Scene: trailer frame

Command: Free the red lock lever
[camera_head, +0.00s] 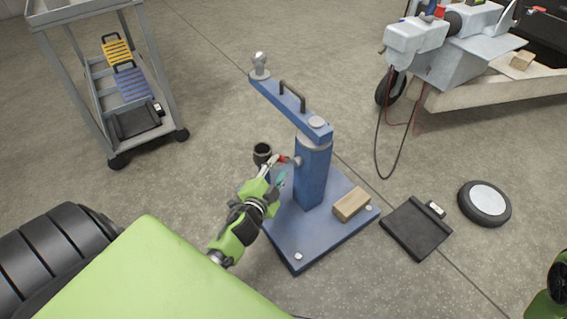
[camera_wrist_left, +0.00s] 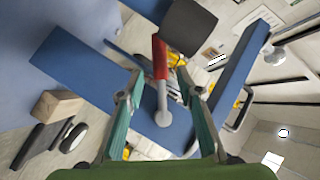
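The red lock lever (camera_head: 282,158) sits on the side of the blue post (camera_head: 312,172) of a stand, beside a grey round knob. In the left wrist view the red lever (camera_wrist_left: 160,58) runs down to a grey rounded end, in line with the gap between my fingers. My left gripper (camera_head: 275,172) is at the post beside the lever. Its teal fingers are spread apart in the left wrist view (camera_wrist_left: 161,88), with the lever between or just beyond their tips; contact cannot be told.
The stand has a blue arm with a tow ball (camera_head: 260,62) and black handle (camera_head: 292,92). A wooden block (camera_head: 351,204) lies on the base plate (camera_head: 300,238). A cart (camera_head: 92,62) stands left; a wheel (camera_head: 487,201) lies right.

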